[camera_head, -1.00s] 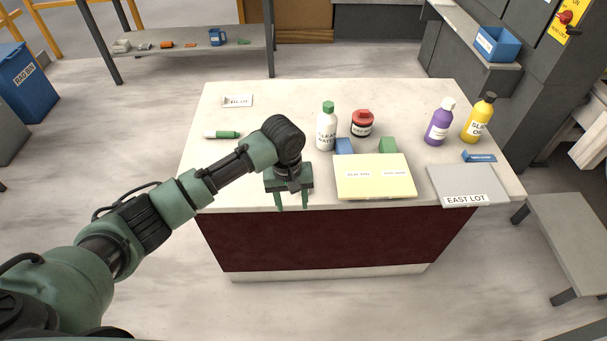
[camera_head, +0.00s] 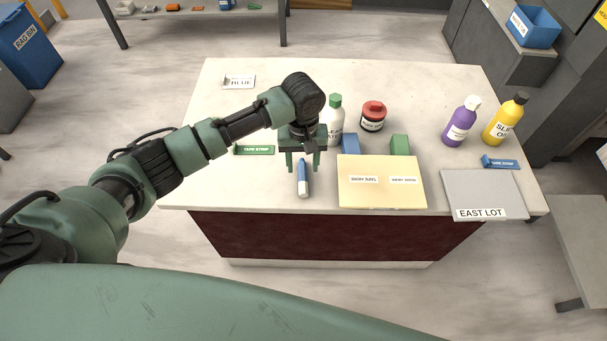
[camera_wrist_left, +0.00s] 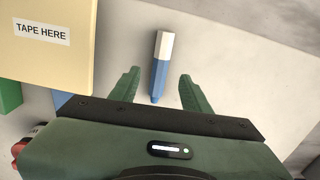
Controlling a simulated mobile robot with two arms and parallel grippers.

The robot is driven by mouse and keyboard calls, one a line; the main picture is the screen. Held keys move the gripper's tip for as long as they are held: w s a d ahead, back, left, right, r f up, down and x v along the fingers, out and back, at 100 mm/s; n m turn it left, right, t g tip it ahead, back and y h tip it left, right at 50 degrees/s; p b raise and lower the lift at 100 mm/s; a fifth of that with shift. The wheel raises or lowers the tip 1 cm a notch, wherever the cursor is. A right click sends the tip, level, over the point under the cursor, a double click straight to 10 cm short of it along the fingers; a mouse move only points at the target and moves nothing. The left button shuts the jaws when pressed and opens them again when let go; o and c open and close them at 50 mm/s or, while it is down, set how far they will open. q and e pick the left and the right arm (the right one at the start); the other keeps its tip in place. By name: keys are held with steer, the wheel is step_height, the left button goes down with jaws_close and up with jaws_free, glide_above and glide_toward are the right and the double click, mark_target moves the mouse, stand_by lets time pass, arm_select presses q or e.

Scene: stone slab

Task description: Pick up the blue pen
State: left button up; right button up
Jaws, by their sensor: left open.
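The blue pen (camera_head: 303,180) lies on the pale stone slab (camera_head: 240,190), left of the cream box. It has a blue body and a whitish end pointing toward the slab's front edge. My left gripper (camera_head: 303,168) is open over the pen's far, blue end, its fingers on either side of it in this view. In the left wrist view the pen (camera_wrist_left: 160,65) shows between and beyond the two open fingers (camera_wrist_left: 160,92), apart from both. Whether the fingertips are at the pen's height I cannot tell. My right gripper is not in view.
Close right of the pen stands the cream box (camera_head: 380,195), with a blue block (camera_head: 349,144) and a green block (camera_head: 399,145) behind. A white bottle (camera_head: 336,115), a red-lidded jar (camera_head: 373,117) and a grey East Lot tray (camera_head: 482,190) are farther right. The slab's front-left is clear.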

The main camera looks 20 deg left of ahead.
mark_target(303, 176)
arm_select(q)
step_height(303, 176, down, 4)
steer(key=shift+f, duration=0.45)
steer(key=c, duration=1)
jaws_close()
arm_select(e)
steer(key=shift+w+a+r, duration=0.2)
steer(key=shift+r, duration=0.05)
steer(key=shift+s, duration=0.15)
